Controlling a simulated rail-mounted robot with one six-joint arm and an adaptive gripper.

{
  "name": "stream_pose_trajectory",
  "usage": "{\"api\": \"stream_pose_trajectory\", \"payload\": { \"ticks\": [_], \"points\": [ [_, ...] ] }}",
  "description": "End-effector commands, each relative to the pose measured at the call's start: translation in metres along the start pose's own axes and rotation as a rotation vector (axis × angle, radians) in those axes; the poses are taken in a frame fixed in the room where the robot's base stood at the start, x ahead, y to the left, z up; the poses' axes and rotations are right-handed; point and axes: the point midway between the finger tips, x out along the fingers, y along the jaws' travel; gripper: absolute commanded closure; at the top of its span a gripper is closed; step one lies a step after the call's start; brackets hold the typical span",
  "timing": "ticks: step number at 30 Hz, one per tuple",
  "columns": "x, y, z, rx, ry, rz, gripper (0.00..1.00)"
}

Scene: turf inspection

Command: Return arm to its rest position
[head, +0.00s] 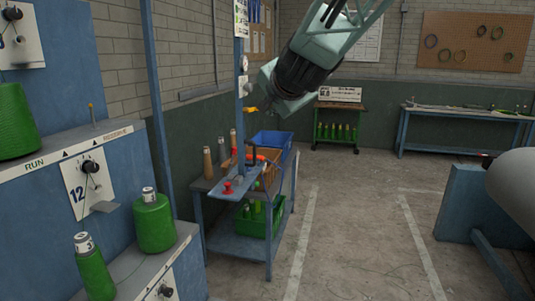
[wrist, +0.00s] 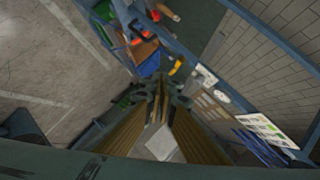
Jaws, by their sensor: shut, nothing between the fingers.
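My arm (head: 305,68) reaches in from the top of the head view, its pale green and dark links angled down to the left above the workshop floor. The gripper's fingers cannot be made out in that view. In the wrist view my gripper (wrist: 161,98) points away from the camera, its fingers shut together and empty. It is in the air, apart from the blue trolley and its bins.
A blue trolley (head: 236,248) stands below, with a blue bin (head: 272,143), a green crate (head: 270,222) and several cones. A blue machine with green bobbins (head: 154,222) is at left. A blue bench (head: 462,114) stands at the back. The middle floor is clear.

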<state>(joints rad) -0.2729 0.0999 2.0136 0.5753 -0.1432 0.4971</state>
Motion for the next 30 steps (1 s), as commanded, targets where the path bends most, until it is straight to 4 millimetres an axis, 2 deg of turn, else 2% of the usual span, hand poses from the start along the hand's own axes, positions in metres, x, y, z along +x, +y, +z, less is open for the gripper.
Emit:
{"api": "stream_pose_trajectory", "payload": {
  "ticks": [1,16,30],
  "points": [
    [-0.012,0.004,0.0,-0.021,-0.012,0.007,1.0],
    [-0.121,0.073,0.021,-0.248,-0.164,0.105,1.0],
    [-0.229,0.159,0.049,-0.453,-0.308,0.217,1.0]
  ]
}}
